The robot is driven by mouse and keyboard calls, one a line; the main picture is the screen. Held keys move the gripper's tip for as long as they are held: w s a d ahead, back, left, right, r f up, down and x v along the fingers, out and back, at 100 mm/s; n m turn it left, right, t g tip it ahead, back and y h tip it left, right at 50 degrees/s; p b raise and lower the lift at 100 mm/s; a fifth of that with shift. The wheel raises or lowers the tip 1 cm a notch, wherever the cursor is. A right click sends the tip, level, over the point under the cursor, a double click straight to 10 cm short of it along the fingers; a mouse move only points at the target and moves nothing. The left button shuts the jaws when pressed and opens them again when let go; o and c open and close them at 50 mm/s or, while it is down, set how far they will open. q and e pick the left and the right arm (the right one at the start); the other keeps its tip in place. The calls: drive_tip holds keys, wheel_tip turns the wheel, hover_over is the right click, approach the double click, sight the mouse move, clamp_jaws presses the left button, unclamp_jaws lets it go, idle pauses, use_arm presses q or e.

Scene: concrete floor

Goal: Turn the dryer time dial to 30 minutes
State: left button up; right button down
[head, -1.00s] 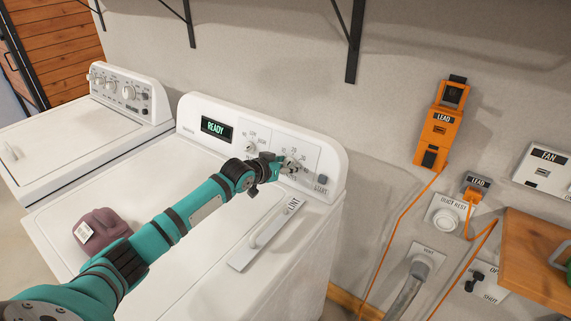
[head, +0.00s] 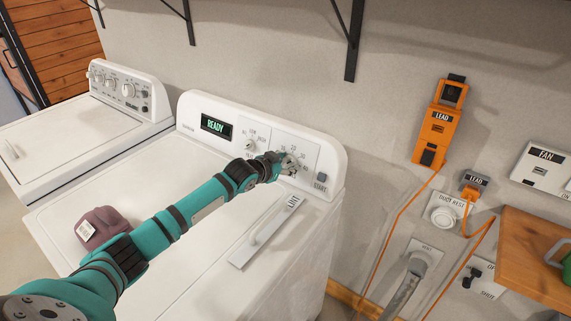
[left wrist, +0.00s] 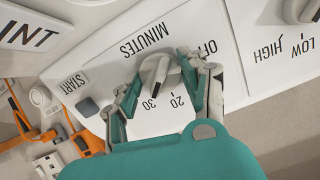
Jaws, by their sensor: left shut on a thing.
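The dryer time dial is a pale round knob with a dark pointer on the dryer's panel. In the left wrist view the dial (left wrist: 160,72) sits between my fingers, under the word MINUTES. Its pointer end is beside the 30 mark, with 20 to the right of it. My left gripper (head: 286,164) is shut on the dial, one finger on each side; it also shows in the left wrist view (left wrist: 163,80). In the head view the gripper hides most of the dial. My right gripper is not in view.
The dryer display (head: 215,125) reads READY. A START button (head: 321,177) is right of the dial, and a LOW/HIGH knob (head: 250,144) is left of it. A LINT handle (head: 265,232) is below the panel.

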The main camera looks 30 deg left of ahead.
use_arm(q)
drive_tip(key=shift+f, duration=0.15)
drive_tip(key=o, duration=1.2)
drive_tip(key=shift+s, duration=0.1)
drive_tip(key=v, duration=1.2)
